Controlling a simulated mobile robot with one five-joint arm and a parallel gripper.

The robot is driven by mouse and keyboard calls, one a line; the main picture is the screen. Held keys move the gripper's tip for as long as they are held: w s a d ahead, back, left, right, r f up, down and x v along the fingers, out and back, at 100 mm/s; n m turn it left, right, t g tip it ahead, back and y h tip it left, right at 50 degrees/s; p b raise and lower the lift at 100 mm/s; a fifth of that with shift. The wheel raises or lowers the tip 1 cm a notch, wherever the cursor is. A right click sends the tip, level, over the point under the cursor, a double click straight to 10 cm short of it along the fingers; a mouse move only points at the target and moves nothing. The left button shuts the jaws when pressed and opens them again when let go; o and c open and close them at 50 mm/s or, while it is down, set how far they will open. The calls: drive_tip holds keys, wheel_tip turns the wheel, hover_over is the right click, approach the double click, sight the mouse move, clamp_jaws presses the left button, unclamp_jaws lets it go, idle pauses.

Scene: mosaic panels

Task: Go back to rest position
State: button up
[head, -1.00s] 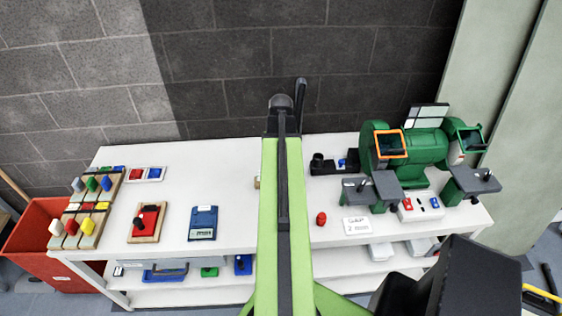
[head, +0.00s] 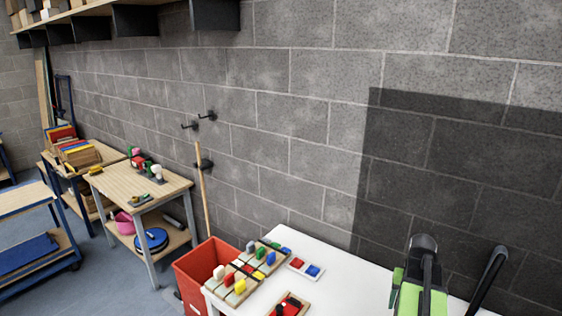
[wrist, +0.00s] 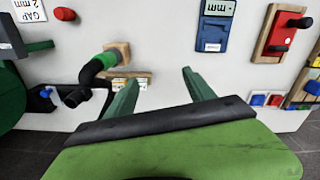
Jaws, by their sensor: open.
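My gripper (wrist: 158,88) shows in the wrist view as two green fingers, wide apart with nothing held between them. It is over the white bench top (wrist: 160,35). A wooden block with a black and green peg-like part (wrist: 118,55) is on the bench beside the left finger, and a small labelled wooden piece (wrist: 130,78) lies partly behind that finger. In the head view my green arm stands at the lower right, and the fingers cannot be made out there.
The wrist view shows a blue device (wrist: 214,28) and a red panel on wood (wrist: 280,33). In the head view, panels with coloured pegs (head: 240,279) stand on the bench, a red bin (head: 207,262) beside it. A wooden table (head: 140,185) is further left. A block wall (head: 310,130) runs behind.

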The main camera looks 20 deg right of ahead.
drive_tip(key=w+a+f+n+b, duration=0.1)
drive_tip(key=w+a+f+n, duration=0.1)
drive_tip(key=w+a, duration=0.35)
drive_tip(key=w+a+f+n+b, duration=0.1)
drive_tip(key=w+a+f+b, duration=0.15)
drive_tip(key=a, duration=0.55)
drive_tip(key=w+a+f+n+b, duration=0.1)
drive_tip(key=a+f+n+b, duration=0.1)
drive_tip(key=a, duration=1.1)
drive_tip(key=w+a+f+n+b, duration=0.2)
drive_tip(key=a+n, duration=0.1)
drive_tip(key=a, duration=1.1)
drive_tip(key=shift+a+f, duration=0.25)
drive_tip(key=shift+f, duration=0.15)
